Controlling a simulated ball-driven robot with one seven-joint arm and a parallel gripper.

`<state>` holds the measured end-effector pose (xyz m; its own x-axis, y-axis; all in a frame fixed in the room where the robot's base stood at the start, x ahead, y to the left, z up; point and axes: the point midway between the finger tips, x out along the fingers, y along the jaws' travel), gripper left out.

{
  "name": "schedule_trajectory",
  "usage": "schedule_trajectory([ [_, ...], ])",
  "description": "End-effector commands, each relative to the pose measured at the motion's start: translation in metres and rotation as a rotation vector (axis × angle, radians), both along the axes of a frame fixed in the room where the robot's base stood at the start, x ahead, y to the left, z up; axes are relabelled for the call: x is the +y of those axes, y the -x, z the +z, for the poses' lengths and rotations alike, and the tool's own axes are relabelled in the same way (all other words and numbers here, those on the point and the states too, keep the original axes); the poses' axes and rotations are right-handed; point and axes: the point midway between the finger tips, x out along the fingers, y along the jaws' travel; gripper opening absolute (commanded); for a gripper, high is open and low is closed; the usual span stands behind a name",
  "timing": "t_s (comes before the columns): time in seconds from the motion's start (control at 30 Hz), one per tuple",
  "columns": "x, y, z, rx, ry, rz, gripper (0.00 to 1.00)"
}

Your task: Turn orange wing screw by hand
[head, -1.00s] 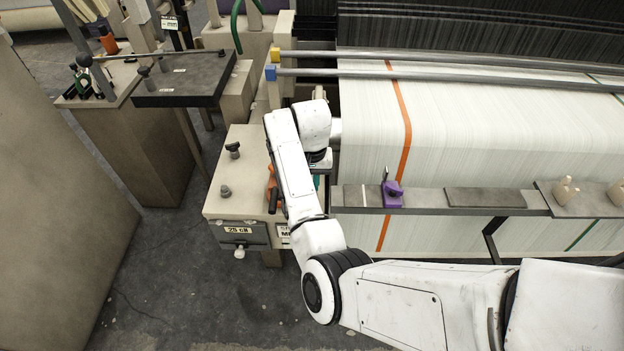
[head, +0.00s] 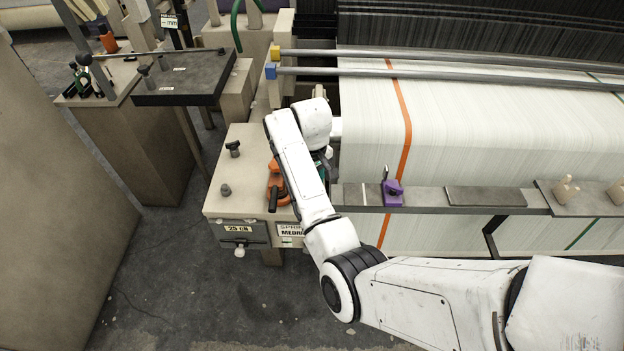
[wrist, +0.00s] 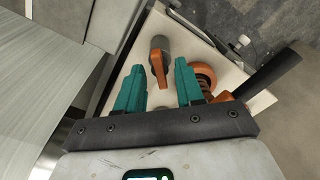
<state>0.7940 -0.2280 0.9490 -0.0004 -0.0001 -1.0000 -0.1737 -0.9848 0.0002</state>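In the wrist view an orange wing-shaped piece (wrist: 158,68), which looks like the wing screw, stands on a grey round post (wrist: 161,43) on the pale machine top. My gripper (wrist: 158,76) is open, its two teal fingers apart, with the orange wing showing between and beyond them. I see no clear contact. In the head view my arm hides the wing screw and most of the gripper; only a sliver of teal shows beside the wrist.
An orange ring-shaped part (wrist: 205,75) with coils under it sits close beside the right finger; it also shows in the head view (head: 274,183) with a black handle (head: 273,201). Black (head: 233,148) and grey (head: 226,190) knobs stand left on the box. White fabric (head: 450,130) lies right.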

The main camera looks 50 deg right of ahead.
Motion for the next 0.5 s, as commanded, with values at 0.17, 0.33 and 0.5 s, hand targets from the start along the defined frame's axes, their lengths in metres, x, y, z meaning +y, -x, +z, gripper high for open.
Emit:
schedule_trajectory([
  [0.17, 0.0, -0.001, 0.011, -0.002, 0.001, -0.001, 0.37],
  [0.33, 0.0, -0.001, 0.027, -0.003, 0.002, -0.002, 0.37],
  [0.5, 0.0, 0.0, 0.042, -0.002, 0.001, -0.002, 0.37],
])
